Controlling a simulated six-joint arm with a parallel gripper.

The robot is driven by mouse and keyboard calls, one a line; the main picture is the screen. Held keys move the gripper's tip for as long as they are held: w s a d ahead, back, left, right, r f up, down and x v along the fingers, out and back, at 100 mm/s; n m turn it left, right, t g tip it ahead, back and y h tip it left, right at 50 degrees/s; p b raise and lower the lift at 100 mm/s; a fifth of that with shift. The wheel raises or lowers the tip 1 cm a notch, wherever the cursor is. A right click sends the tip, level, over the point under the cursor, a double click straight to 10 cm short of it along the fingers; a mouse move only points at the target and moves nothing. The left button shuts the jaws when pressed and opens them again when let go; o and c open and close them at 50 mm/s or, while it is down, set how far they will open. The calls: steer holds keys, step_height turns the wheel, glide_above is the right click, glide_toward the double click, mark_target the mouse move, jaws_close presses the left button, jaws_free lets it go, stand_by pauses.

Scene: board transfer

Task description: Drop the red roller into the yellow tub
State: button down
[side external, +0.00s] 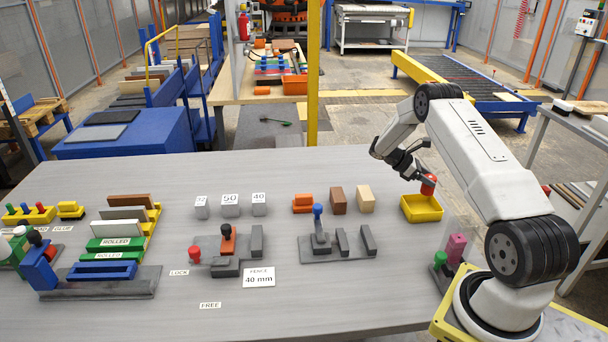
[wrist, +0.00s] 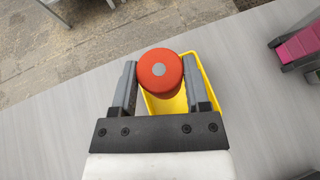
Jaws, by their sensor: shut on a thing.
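The red roller (side external: 428,184) is held in my gripper (side external: 424,178) above the yellow tub (side external: 412,214). In the wrist view the red roller (wrist: 160,71) sits between the two fingers of my gripper (wrist: 160,85), its round end with a grey centre facing the camera. The yellow tub (wrist: 204,77) shows behind and below the roller in the wrist view, partly hidden by it and by the fingers. In the side view the roller is over the back right part of the tub. The tub stands on the grey table, and its inside is partly visible.
A tan block (side external: 366,199), a brown block (side external: 338,200) and orange blocks (side external: 303,203) stand left of the tub. A grey fixture with a blue knob (side external: 318,210) is in front of them. A magenta block (side external: 456,248) and a green knob (side external: 440,259) are near my base.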

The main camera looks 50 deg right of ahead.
jaws_free()
steer(key=shift+r, duration=0.1)
steer(key=v, duration=0.7)
steer(key=shift+w, duration=0.35)
steer(key=shift+a+r, duration=0.15)
steer(key=shift+a, duration=0.1)
